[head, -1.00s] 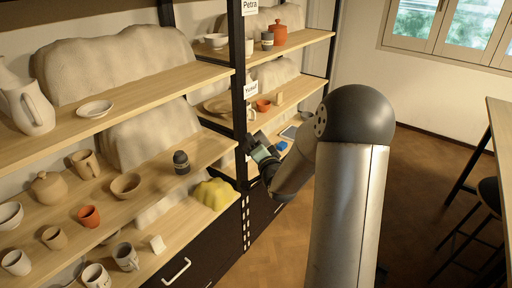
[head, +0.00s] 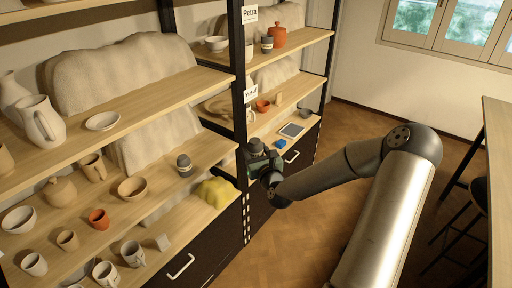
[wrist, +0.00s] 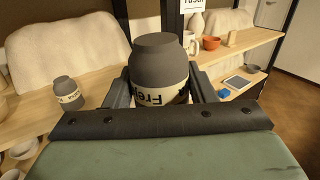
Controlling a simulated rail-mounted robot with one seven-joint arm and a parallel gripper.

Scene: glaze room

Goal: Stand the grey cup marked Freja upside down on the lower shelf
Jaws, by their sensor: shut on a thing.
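My gripper (wrist: 160,92) is shut on a grey cup (wrist: 158,60) with a pale band, on which the letters "Fre" show. The cup's narrower end, which looks like its foot, points up in the wrist view; its lower part is hidden behind my gripper. In the head view my gripper (head: 261,158) is in front of the black shelf post, and the cup is hard to make out there. A similar grey cup with a pale band (head: 184,164) stands on the shelf to the left; it also shows in the wrist view (wrist: 67,91). Its name is not readable.
The lower shelf board (head: 205,218) holds a yellow lump (head: 215,191) and several mugs. The right bay holds an orange cup (head: 262,105), a blue block (head: 281,144) and a tablet (head: 291,130). The black post (head: 239,100) divides the bays.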

